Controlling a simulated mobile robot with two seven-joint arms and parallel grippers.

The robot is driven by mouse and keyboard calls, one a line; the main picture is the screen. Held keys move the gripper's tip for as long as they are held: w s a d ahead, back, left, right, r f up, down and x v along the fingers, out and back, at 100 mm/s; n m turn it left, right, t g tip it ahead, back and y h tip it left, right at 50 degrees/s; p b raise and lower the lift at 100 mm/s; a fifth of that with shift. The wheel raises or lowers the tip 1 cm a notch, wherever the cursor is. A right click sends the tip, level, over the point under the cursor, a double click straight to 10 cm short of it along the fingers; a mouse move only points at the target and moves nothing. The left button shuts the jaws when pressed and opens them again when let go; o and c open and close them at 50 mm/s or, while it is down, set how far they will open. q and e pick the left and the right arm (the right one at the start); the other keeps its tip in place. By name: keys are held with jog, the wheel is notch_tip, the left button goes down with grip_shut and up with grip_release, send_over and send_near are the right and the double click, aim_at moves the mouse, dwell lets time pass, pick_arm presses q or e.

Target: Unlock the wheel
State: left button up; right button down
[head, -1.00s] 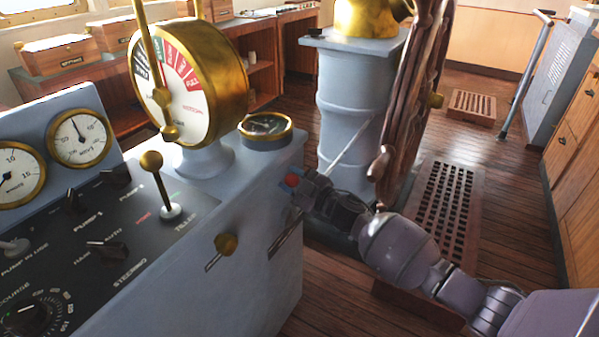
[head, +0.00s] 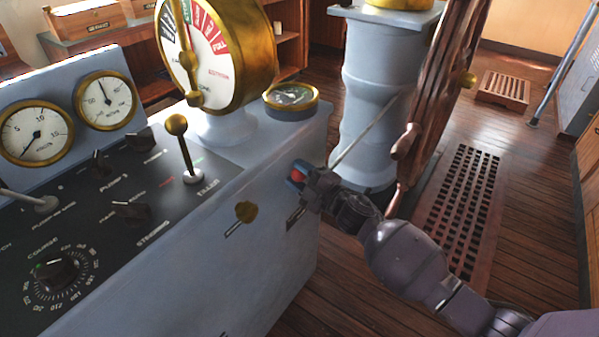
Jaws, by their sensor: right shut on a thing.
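The wooden wheel (head: 437,100) stands nearly edge-on to me beside a grey pedestal (head: 377,95). My right gripper (head: 300,177) is shut on a red knob (head: 298,175) at the side face of the blue-grey console. A dark slot (head: 295,219) shows just below the gripper. The gripper covers most of the knob and whatever joins it to the console. My left gripper is not in view.
The console top carries gauges (head: 107,100), switches, a brass-knobbed lever (head: 182,150) and a brass telegraph dial (head: 222,50). A thin rod (head: 365,131) runs up behind my gripper. A wooden grating (head: 460,215) lies on the floor at right.

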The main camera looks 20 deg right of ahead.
jog(key=shift+d+f, duration=0.1)
jog(key=shift+f, duration=0.1)
jog(key=c, duration=0.8)
grip_release()
jog(key=shift+o, duration=0.7)
jog(key=shift+s+d, duration=0.25)
jog(key=shift+s, duration=0.25)
jog(key=p+v, duration=0.1)
jog(key=v, duration=0.8)
jog(key=shift+s+d, duration=0.15)
jog(key=shift+s, duration=0.1)
